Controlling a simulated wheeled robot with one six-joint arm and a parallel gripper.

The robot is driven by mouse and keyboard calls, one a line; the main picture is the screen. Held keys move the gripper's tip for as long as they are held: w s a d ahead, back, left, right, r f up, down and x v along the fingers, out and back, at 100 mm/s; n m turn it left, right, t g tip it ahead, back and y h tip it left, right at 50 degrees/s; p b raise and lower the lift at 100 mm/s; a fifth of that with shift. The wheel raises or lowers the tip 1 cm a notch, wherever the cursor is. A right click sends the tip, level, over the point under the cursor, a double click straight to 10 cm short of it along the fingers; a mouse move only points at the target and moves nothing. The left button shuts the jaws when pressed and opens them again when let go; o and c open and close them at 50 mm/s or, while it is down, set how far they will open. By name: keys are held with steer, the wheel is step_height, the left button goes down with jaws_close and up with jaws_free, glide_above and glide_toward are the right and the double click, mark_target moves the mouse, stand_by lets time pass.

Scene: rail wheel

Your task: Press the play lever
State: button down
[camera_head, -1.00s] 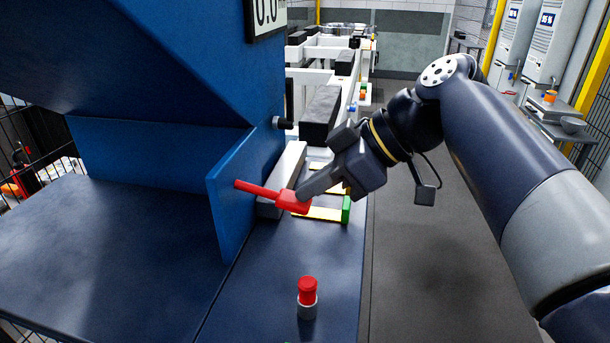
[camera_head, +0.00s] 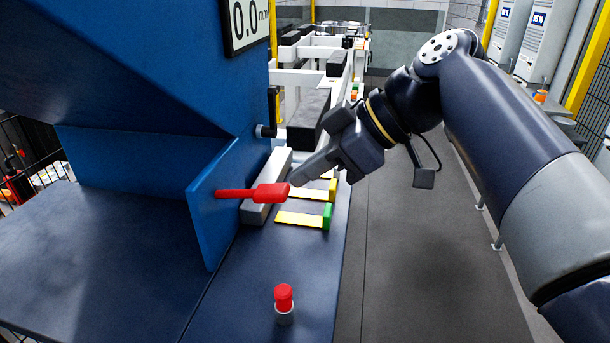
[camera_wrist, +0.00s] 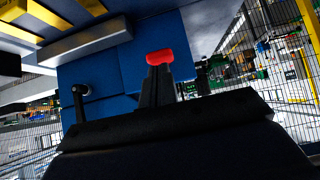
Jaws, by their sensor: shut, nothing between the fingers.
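The red lever (camera_head: 256,192) sticks out to the right from a blue upright plate (camera_head: 215,215) on the machine. It lies about level, with a wider flat handle at its free end. My gripper (camera_head: 296,181) is shut and empty, its tips right at the handle's free end, slightly above it. I cannot tell whether they touch. In the wrist view the red handle (camera_wrist: 159,57) shows just beyond the closed fingers (camera_wrist: 158,76), which hide part of the lever.
A red button (camera_head: 284,297) stands on the blue ledge in front. A black handle (camera_head: 268,120) juts from the blue housing below a display (camera_head: 247,20) reading 0.0 mm.

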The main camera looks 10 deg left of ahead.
steer(key=v, duration=0.8)
steer(key=shift+d+f, duration=0.35)
steer(key=shift+d, duration=0.05)
steer(key=shift+s, duration=0.1)
